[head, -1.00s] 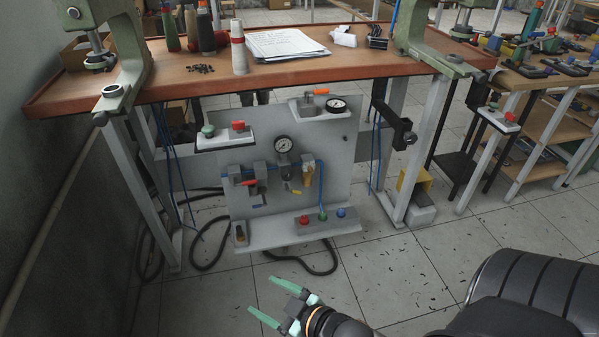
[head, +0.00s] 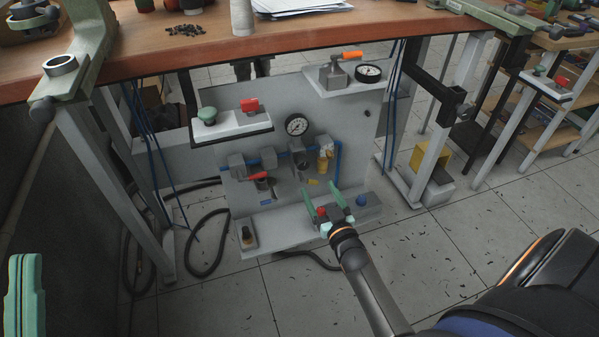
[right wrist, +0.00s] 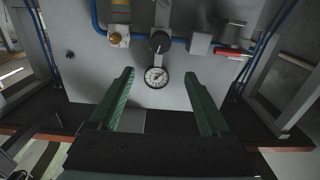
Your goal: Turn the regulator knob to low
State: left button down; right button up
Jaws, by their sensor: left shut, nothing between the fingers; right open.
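The regulator (head: 301,158) sits mid-panel on the blue air line, below a round white gauge (head: 297,125). In the right wrist view, where the panel appears upside down, its dark knob (right wrist: 160,42) shows above the gauge (right wrist: 156,77). The knob's setting is too small to read. My right gripper (head: 325,200) is open and empty in front of the lower panel, below and right of the regulator; its green fingers (right wrist: 158,76) point toward the panel, apart from the knob. My left gripper (head: 25,290) is shut at the left edge, far from the panel.
A red-handled valve (head: 259,176) and a brass-coloured filter (head: 325,158) flank the regulator. A white shelf (head: 232,124) with green and red buttons juts out upper left. A lower ledge (head: 285,232) carries buttons. The workbench (head: 215,50) overhangs above.

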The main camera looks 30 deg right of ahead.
aim_at(304, 167)
jog(key=b+x, duration=0.2)
jog(key=x, duration=0.2)
jog(key=f+b+x, duration=0.1)
jog(key=x, duration=0.3)
jog(key=f+b+x, duration=0.1)
jog(key=b+x, duration=0.1)
jog(key=x, duration=0.2)
jog(key=shift+d+b, duration=0.1)
jog(key=shift+b, duration=0.2)
pick_arm(q)
jog(key=shift+s+d+f+m+h, duration=0.15)
jog(key=shift+s+f+m+h, duration=0.15)
jog(key=shift+f+h, duration=0.3)
jog(key=shift+s+d+f+m+h, duration=0.25)
jog(key=shift+f+m+h, duration=0.2)
jog(key=shift+f, duration=0.2)
jog(key=shift+s+d+f+m+h, duration=0.1)
jog(key=shift+s+f+m+h, duration=0.25)
jog(key=shift+f, duration=0.3)
pick_arm(e)
jog(key=shift+w+d, duration=0.15)
jog(key=shift+w, duration=0.5)
pick_arm(q)
jog(key=shift+w, duration=0.1)
pick_arm(e)
jog(key=shift+c, duration=0.3)
